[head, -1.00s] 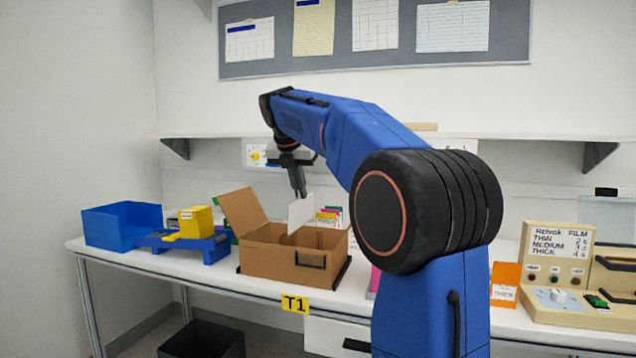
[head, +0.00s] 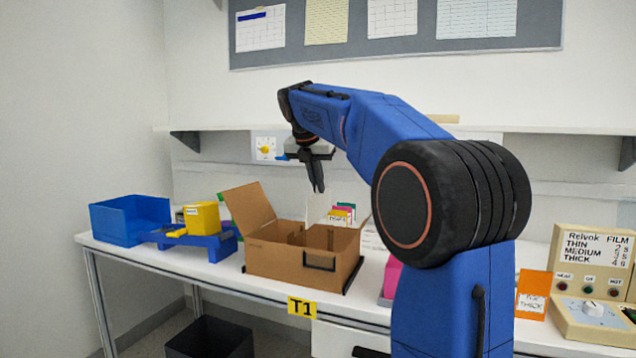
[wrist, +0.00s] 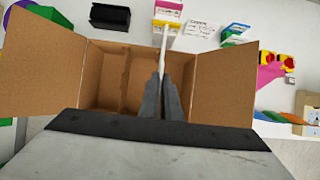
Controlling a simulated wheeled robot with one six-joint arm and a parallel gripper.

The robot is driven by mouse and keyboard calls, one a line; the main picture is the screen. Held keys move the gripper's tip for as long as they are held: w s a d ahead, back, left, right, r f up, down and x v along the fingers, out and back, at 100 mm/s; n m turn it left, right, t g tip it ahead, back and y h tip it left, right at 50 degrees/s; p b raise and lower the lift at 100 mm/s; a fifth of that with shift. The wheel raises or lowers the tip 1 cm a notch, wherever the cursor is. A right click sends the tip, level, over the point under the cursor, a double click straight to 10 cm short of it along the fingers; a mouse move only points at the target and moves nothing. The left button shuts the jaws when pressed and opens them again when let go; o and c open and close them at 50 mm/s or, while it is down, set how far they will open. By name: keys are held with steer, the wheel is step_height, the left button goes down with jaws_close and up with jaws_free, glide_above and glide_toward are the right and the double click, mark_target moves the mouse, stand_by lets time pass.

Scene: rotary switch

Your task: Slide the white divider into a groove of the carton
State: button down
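My gripper (head: 318,188) is shut on the white divider (head: 320,208) and holds it upright above the open brown carton (head: 285,263). In the wrist view the divider (wrist: 163,45) is a thin white edge between the fingertips (wrist: 161,78), reaching over the carton's far wall. It lies right of the carton's middle. The carton (wrist: 105,65) has its side flaps spread, and a ridge or groove line shows on its inside left of the fingers. The divider's lower edge is hard to make out, and the near part of the carton is hidden by my gripper.
Colored file cards (head: 342,213) stand behind the carton. A blue bin (head: 128,222) and a yellow box on a blue stand (head: 202,219) are at left. A pink item (head: 392,275) and a control panel (head: 592,300) are at right. A shelf runs behind.

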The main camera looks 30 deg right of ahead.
mark_target(318, 210)
step_height(318, 210, down, 16)
stand_by(2.7)
steer(key=shift+f, duration=0.1)
stand_by(0.3)
steer(key=c, duration=1.9)
jaws_free()
steer(key=shift+r, duration=4.05)
